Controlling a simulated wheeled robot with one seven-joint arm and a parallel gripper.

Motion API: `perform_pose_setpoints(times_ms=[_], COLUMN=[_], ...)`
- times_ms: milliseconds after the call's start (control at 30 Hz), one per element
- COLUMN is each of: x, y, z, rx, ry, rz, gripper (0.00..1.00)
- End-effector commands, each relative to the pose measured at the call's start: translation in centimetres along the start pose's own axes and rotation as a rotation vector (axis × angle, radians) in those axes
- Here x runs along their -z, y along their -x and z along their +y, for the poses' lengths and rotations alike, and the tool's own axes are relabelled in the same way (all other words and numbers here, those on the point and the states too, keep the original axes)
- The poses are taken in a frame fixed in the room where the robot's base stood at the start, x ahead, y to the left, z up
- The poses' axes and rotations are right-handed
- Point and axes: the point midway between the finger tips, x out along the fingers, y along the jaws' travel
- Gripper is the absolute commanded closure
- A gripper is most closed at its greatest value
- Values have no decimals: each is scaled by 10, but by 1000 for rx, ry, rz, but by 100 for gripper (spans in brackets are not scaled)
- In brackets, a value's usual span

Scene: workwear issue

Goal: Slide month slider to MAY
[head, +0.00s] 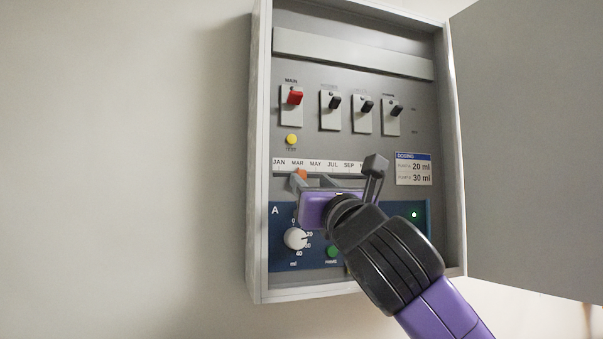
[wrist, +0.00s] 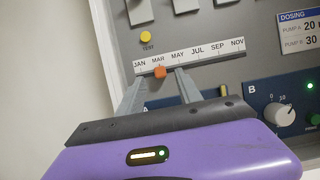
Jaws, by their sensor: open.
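The orange month slider (head: 301,173) sits at the MAR mark on the white month strip (head: 316,165). In the wrist view the slider (wrist: 160,72) stands just below the MAR label, with MAY to its right on the strip (wrist: 215,58). My gripper (head: 311,178) is open in front of the strip. In the wrist view its two grey fingers (wrist: 160,80) stand one on each side of the slider, the left below JAN and the right near MAY. A gap shows on both sides of the slider. Whether the fingertips overlap it in depth is unclear.
A red MAIN switch (head: 295,97) and several dark switches are above the strip. A yellow TEST button (head: 291,139) is just above it. Dial A (head: 296,239) and a green button (head: 333,252) are below. The open cabinet door (head: 530,140) stands at right.

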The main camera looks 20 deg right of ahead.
Motion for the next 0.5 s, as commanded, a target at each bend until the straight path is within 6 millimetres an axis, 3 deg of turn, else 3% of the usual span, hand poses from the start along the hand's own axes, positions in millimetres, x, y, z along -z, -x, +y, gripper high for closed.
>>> perform_pose_setpoints(times_ms=[200,500], x=[-1,0], y=[-35,-55], z=[1,1], rx=[-1,-1], ry=[-1,0], rz=[3,0], gripper=[58,58])
